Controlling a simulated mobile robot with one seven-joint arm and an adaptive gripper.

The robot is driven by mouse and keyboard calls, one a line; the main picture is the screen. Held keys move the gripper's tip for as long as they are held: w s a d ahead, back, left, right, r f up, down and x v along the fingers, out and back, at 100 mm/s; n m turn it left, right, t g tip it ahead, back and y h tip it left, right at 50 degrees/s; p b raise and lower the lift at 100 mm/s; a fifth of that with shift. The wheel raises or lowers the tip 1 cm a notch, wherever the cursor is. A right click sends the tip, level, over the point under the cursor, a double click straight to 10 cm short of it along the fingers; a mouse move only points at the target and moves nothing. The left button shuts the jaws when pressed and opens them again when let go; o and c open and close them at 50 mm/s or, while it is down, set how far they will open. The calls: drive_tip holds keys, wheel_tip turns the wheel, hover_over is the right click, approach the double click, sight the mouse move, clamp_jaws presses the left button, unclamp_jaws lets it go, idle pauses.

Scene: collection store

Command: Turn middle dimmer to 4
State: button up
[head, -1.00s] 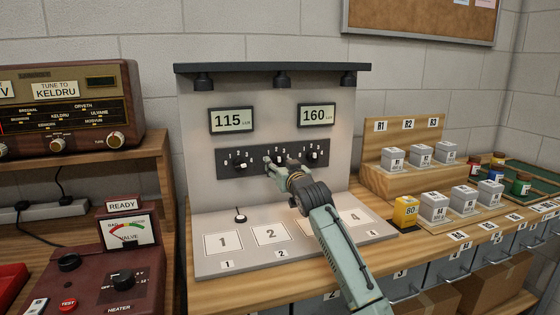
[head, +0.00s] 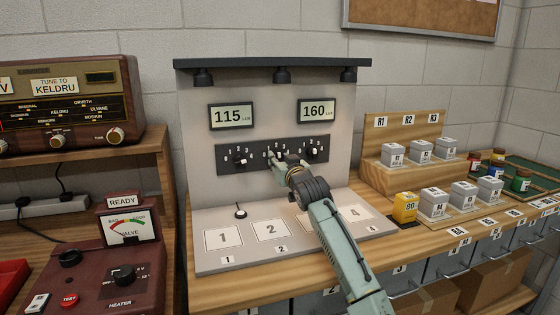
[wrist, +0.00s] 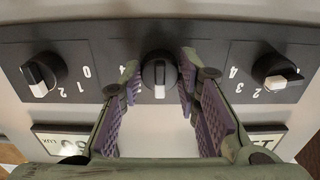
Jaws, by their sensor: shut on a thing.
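The black dimmer panel (head: 318,150) is on the front of the grey light stand, with three knobs in a row. In the wrist view, which shows the panel upside down, the middle dimmer (wrist: 160,68) is between the fingers of my gripper (wrist: 160,82). The gripper is shut on it. Its white mark points to the bottom of that picture, and a 4 is printed left of it. In the head view my gripper (head: 280,160) covers most of this knob. The left dimmer (head: 240,159) and right dimmer (head: 313,154) stand free.
The left display (head: 232,116) reads 115 and the right display (head: 317,111) reads 160. Numbered pads lie on the base below. A yellow block (head: 405,208) and several grey blocks stand at right. A red valve tester (head: 110,265) and a radio (head: 65,105) are at left.

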drive_tip(key=shift+c, duration=0.9)
drive_tip(key=m+p, duration=0.3)
drive_tip(key=m, duration=0.4)
drive_tip(key=shift+a, duration=0.15)
drive_tip(key=m+p, duration=0.2)
drive_tip(key=m, duration=0.3)
drive_tip(key=shift+r, duration=0.1)
drive_tip(key=shift+m+p, duration=0.65)
drive_tip(key=shift+m, duration=0.95)
